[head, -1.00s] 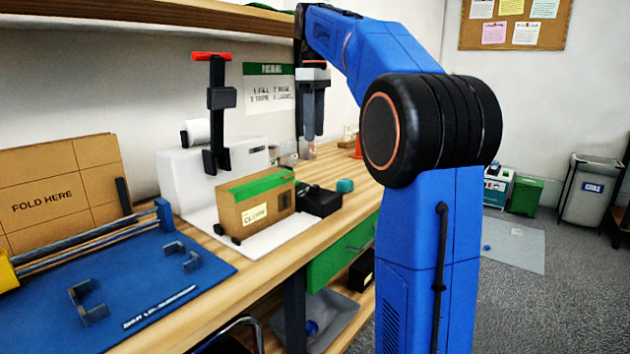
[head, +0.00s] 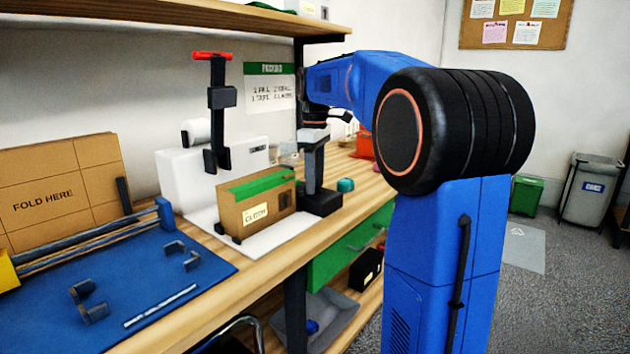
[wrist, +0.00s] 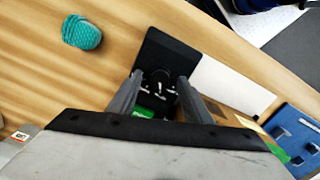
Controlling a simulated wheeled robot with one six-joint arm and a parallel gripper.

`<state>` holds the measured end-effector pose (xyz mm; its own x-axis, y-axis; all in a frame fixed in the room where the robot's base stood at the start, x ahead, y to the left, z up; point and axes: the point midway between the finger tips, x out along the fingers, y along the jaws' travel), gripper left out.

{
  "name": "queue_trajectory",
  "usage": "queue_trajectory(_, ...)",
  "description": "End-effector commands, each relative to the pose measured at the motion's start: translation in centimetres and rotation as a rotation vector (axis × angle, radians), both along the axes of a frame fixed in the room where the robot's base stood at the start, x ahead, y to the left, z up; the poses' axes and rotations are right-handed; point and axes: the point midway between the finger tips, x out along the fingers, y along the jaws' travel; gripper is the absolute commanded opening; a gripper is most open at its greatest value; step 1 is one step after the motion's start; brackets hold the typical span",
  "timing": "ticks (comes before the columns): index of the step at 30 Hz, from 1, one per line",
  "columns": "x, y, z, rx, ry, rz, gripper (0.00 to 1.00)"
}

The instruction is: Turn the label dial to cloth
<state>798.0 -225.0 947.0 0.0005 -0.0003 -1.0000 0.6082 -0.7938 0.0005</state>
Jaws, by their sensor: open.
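The label dial (wrist: 162,77) is a small dark round knob with pale marks around it, on a black box (wrist: 158,49) in the wrist view. In the head view the black box (head: 322,205) stands on the bench, right of the cardboard carton. My gripper (head: 313,182) points down over this box and hides most of its top. In the wrist view my gripper (wrist: 160,80) is open, with one finger on either side of the dial. I cannot tell whether the fingers touch it. The dial's setting is too small to read.
A cardboard carton (head: 232,218) with green tape and a label that seems to read "CLOTH" stands just left of the box. A teal lump (head: 345,185) lies to the right. A white machine (head: 178,180) with a black post stands behind. A shelf (head: 180,14) hangs above.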

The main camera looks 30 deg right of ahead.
Motion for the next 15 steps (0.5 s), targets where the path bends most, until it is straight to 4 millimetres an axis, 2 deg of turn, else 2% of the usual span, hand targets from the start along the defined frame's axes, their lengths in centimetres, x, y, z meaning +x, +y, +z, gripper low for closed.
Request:
queue_trajectory(9,-0.02,0.01,-0.25,0.0,0.0,0.0,0.45)
queue_trajectory(14,-0.02,0.01,-0.23,0.0,0.0,0.0,0.07)
queue_trajectory(15,-0.02,0.01,-0.23,0.0,0.0,0.0,0.04)
